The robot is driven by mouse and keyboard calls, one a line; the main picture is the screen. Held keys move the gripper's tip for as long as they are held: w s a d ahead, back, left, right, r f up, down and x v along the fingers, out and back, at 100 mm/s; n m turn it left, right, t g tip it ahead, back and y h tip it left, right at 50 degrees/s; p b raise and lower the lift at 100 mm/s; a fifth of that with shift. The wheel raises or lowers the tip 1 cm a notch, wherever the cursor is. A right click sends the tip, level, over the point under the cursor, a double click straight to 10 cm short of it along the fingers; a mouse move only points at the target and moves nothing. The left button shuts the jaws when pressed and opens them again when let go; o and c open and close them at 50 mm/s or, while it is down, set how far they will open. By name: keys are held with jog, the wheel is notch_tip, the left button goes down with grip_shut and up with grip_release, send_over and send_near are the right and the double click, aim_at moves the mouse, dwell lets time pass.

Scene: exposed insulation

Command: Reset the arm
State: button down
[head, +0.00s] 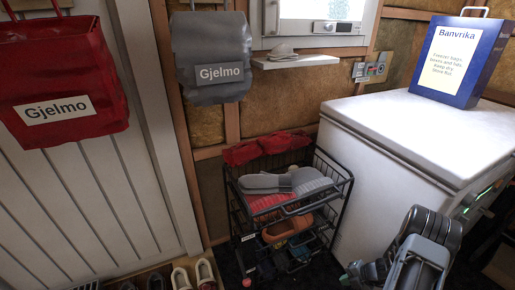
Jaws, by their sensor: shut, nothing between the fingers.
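My arm shows at the bottom right of the head view, folded in front of the white chest freezer (395,125). My gripper (354,273) is at the lower end of the arm near the bottom edge, small and partly hidden. It is shut and empty, to the right of the black wire rack (337,200) and clear of its contents.
The rack holds grey and red shoes, an orange shoe and red items. A blue Banvrika box (455,60) stands on the freezer. Red (60,80) and grey (212,50) Gjelmo bags hang at left. Pale shoes (192,275) stand at the bottom.

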jog(key=w+a+r+n+g+h+p, duration=0.1)
jog(key=a+r+n+p, duration=0.25)
jog(key=r+n, duration=0.6)
jog(key=a+r+n+p, duration=0.3)
jog(key=r+n+p, duration=0.15)
jog(key=r, duration=0.95)
jog(key=w+a+r+n+g+h+p, duration=0.1)
jog(key=a+r+n+p, duration=0.4)
jog(key=r, duration=0.6)
jog(key=s+a+r+n+h+p, duration=0.1)
jog(key=s+r+n+p, duration=0.3)
jog(key=r+n, duration=0.5)
jog(key=s+a+r+n+t+h+p, duration=0.1)
jog(key=s+r+n+p, duration=0.3)
jog(key=r+n, duration=0.5)
jog(key=s+a+r+n+t+h+p, duration=0.1)
jog(key=s+a+r+n+h+p, duration=0.1)
jog(key=s+r+n+p, duration=0.3)
jog(key=shift+a+r+n, duration=0.85)
jog(key=shift+r+n, duration=1.15)
jog(key=shift+r, duration=1.6)
